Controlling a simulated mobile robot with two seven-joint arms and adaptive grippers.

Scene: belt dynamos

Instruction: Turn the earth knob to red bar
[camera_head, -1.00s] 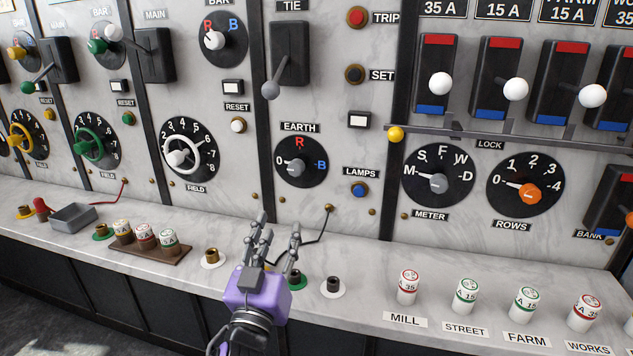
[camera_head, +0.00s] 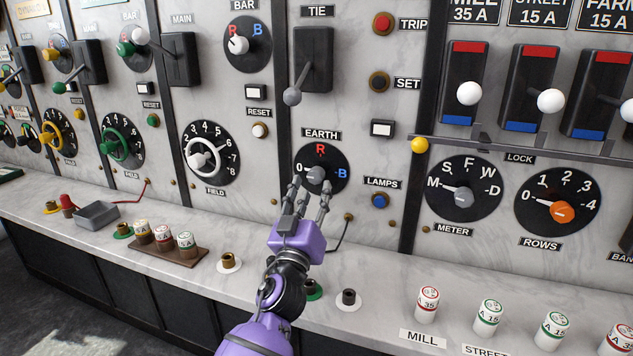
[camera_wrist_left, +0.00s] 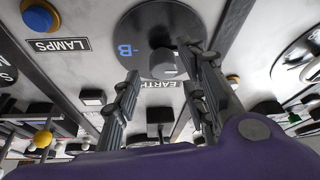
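The earth knob (camera_head: 316,172) is a grey knob on a round black dial (camera_head: 338,160) marked 0 at left, a red R at top and a blue B at right. Its pointer is toward 0. My left gripper (camera_head: 309,192) is just below and in front of the knob, its fingers reaching up to the dial's lower part. In the left wrist view the grey knob (camera_wrist_left: 168,62) shows beyond the spread fingers (camera_wrist_left: 165,90), nearer the right finger. The gripper is open; I cannot tell whether a finger touches the knob. My right gripper is not in view.
The tie lever (camera_head: 293,96) hangs above the earth dial. The blue lamps button (camera_head: 379,201) and meter dial (camera_head: 463,193) are to the right. A black cable (camera_head: 346,232) runs behind the gripper to the ledge (camera_head: 190,272). Several labelled fuses stand at the ledge's right.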

